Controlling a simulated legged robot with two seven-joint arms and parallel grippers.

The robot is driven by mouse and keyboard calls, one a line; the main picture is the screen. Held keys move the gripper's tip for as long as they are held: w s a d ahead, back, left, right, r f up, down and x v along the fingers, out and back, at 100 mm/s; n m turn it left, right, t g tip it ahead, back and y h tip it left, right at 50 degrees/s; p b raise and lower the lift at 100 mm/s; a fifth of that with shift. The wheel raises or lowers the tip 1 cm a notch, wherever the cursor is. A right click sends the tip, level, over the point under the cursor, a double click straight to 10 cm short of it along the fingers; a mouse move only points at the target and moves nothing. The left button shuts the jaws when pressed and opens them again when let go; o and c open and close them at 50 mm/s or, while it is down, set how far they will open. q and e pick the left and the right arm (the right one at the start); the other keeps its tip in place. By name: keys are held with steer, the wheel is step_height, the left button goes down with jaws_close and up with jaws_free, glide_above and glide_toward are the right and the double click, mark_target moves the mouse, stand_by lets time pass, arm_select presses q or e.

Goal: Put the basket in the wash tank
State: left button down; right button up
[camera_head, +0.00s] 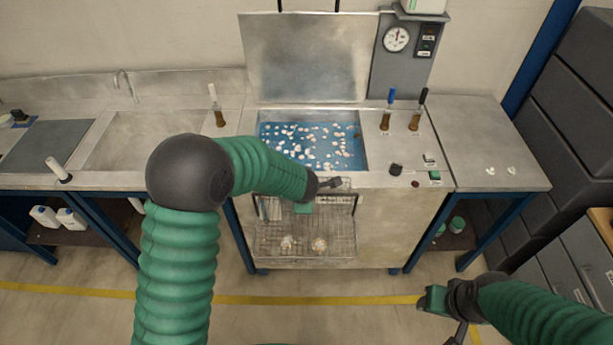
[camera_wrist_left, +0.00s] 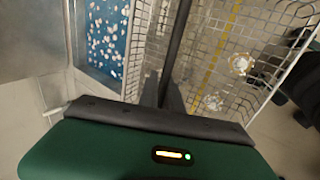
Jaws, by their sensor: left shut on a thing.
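The wire mesh basket (camera_head: 305,222) hangs in front of the bench cabinet, below the wash tank's front rim. Two small pale round parts (camera_head: 319,244) lie at its bottom. My left gripper (camera_head: 328,186) is at the top of the basket, shut on its handle. In the left wrist view, the dark handle bar (camera_wrist_left: 178,40) runs down between the fingers (camera_wrist_left: 165,97), with mesh on both sides. The wash tank (camera_head: 350,145) is open, holding blue liquid with white foam patches. My right gripper (camera_head: 450,315) is low at the right, away from the bench; its jaw opening is unclear.
A raised metal lid (camera_head: 303,57) stands behind the tank. A gauge (camera_head: 396,39) is mounted at the back right. Brown-based handled tools (camera_head: 385,120) stand right of the tank, near a black knob (camera_head: 396,169). A sink (camera_head: 150,140) lies left. Grey drawers fill the far right.

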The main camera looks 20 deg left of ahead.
arm_select(q)
steer(key=s+a+m+g+h, duration=0.3)
steer(key=s+m+g+h, duration=0.3)
steer(key=s+m, duration=0.9)
steer(key=m+h, duration=0.2)
steer(key=m, duration=0.4)
steer(key=shift+s+r, duration=0.3)
steer(key=shift+f, duration=0.1)
